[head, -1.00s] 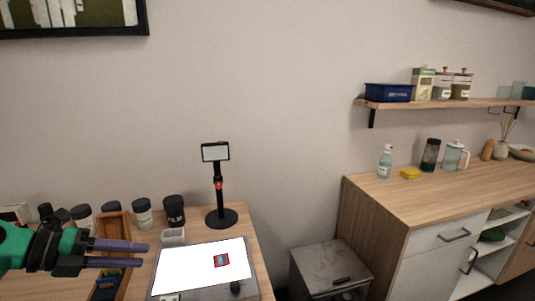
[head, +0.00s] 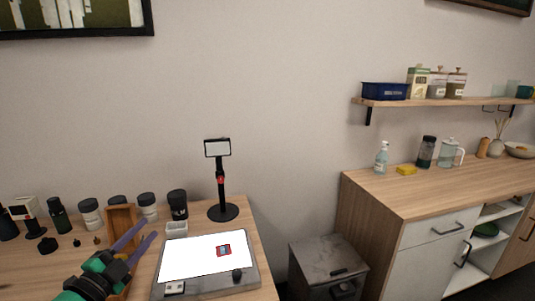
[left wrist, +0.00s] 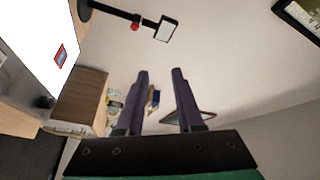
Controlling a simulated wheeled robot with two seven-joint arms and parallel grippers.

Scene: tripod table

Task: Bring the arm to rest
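My left gripper (head: 140,241) is at the lower left of the head view, in front of a wooden box (head: 121,219) on the table. Its two purple fingers are apart with nothing between them. The fingers also show in the left wrist view (left wrist: 159,98), spread and empty, with the wall and the far room behind. My right gripper is in neither view.
A white light panel (head: 200,257) with a small red-edged item (head: 223,250) lies on the table. Behind it stands a black stand with a small screen (head: 217,148). Several jars line the back. A grey cabinet (head: 327,265) stands to the right.

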